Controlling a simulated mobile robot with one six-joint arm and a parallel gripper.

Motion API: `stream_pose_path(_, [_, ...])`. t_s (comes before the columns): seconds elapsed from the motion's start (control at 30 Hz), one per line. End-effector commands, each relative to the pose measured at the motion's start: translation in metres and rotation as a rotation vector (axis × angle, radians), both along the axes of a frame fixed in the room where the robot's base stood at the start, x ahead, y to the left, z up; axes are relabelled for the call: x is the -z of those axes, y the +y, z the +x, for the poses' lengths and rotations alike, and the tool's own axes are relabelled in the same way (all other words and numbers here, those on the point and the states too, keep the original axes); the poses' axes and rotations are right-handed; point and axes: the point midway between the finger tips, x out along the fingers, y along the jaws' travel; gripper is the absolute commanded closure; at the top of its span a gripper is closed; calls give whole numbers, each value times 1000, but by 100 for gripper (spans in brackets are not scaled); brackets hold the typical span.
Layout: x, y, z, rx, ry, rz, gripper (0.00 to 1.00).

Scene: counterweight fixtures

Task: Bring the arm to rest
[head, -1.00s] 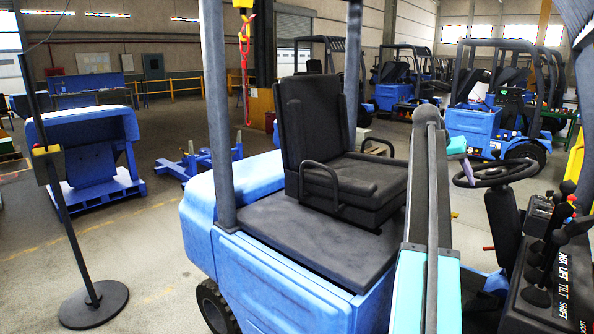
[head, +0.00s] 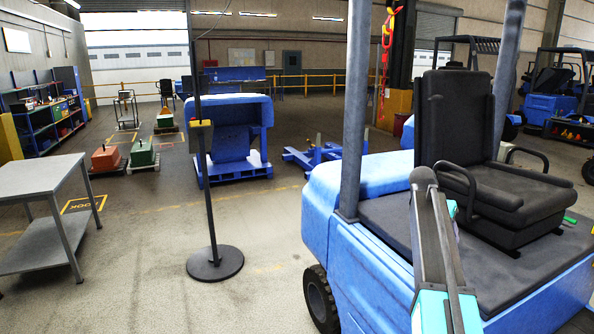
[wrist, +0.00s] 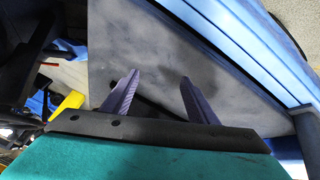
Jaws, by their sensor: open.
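My gripper (wrist: 161,95) shows in the wrist view with its two purple fingers apart and nothing between them. Behind the fingers is a grey flat surface with a blue edge at the right. I cannot tell how far the fingers are from it. In the head view my arm rises in front of the blue forklift (head: 340,240), before its black seat (head: 455,120). The gripper itself does not show there.
A post on a round black base (head: 215,262) stands left of the forklift. A grey table (head: 40,178) is at the far left. A blue part on a pallet (head: 225,125) and a blue frame (head: 315,155) lie behind. The floor between table and post is clear.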

Motion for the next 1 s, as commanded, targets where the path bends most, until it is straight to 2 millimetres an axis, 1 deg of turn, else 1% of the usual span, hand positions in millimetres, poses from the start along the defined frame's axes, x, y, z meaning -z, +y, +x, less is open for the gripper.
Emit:
stream_pose_path(0.03, [16, 24, 7, -24, 0, 7, 47])
stream_pose_path(0.17, [47, 77, 22, -71, -5, 27, 47])
stream_pose_path(0.23, [66, 105, 27, -96, -4, 39, 47])
stream_pose_path(0.27, [74, 116, 28, -107, -2, 44, 47])
stream_pose_path(0.3, [86, 132, 30, -123, 2, 51, 47])
stream_pose_path(0.37, [105, 155, 31, -146, 9, 61, 47])
stream_pose_path(0.4, [119, 169, 30, -161, 15, 69, 47])
stream_pose_path(0.47, [141, 189, 27, -185, 29, 82, 47])
stream_pose_path(0.5, [157, 201, 24, -200, 42, 91, 47])
stream_pose_path(0.57, [180, 216, 17, -223, 62, 103, 47])
stream_pose_path(0.6, [195, 225, 13, -237, 76, 112, 47])
stream_pose_path(0.67, [218, 236, 4, -259, 99, 124, 47])
stream_pose_path(0.7, [232, 241, -2, -270, 114, 132, 47])
stream_pose_path(0.77, [253, 248, -12, -289, 139, 144, 47])
stream_pose_path(0.8, [268, 252, -19, -300, 157, 153, 47])
stream_pose_path(0.87, [288, 257, -30, -315, 182, 165, 47])
stream_pose_path(1.0, [334, 266, -59, -352, 242, 194, 47])
